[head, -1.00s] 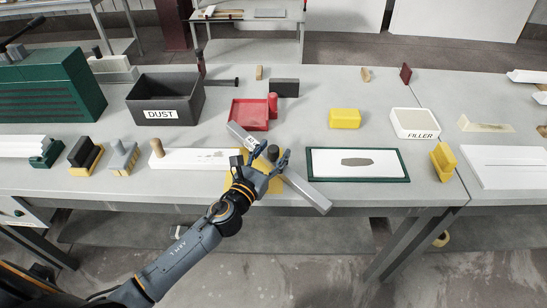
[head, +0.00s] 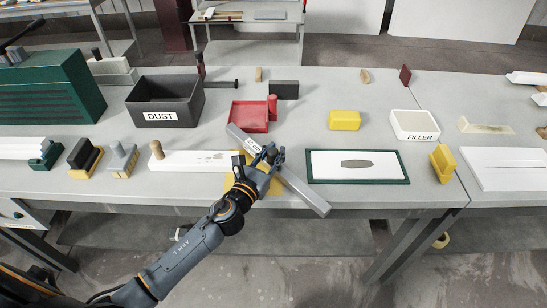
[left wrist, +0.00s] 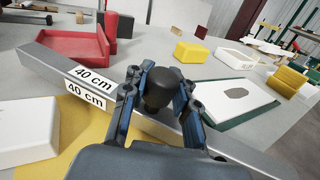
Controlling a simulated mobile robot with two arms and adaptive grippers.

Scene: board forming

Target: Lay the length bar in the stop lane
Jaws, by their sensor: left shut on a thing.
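The length bar (head: 306,191) is a long grey metal bar with "40 cm" labels (left wrist: 90,86) and a black knob (left wrist: 161,86). A yellow area (left wrist: 85,135) shows beneath the bar. I cannot make out which part is the stop lane. My right gripper is not in view.
A red tray (head: 249,116) is just behind the bar. A white board (head: 200,160) is to its left, and a green-framed panel (head: 358,178) to its right. A yellow block (head: 345,120) and filler tray (head: 414,125) stand farther right.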

